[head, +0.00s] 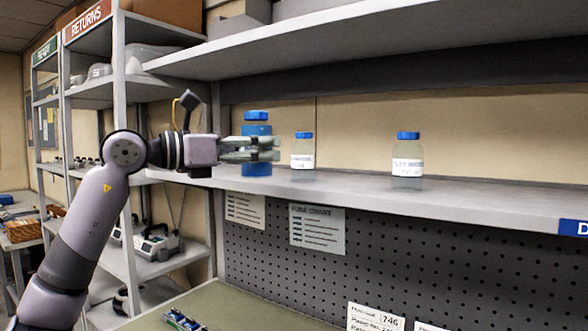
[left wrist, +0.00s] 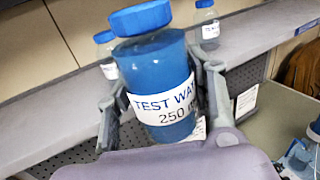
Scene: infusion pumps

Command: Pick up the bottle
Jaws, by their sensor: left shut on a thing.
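A blue-filled bottle (head: 256,127) with a blue cap is held at the shelf's left part in the head view. My left gripper (head: 262,149) is shut around its middle. In the left wrist view the same bottle (left wrist: 157,75) stands between the two fingers of my left gripper (left wrist: 165,105), with a white label reading "TEST WA..." and "250". The bottle is about upright in the head view. Its base is near the shelf's front edge; I cannot tell whether it touches the shelf. My right gripper is not in view.
Two clear bottles with blue caps stand on the grey shelf (head: 480,197): one near the middle (head: 302,152), one further right (head: 407,162). An upper shelf (head: 400,35) hangs above. A perforated panel (head: 400,250) and a green worktop (head: 235,310) lie below.

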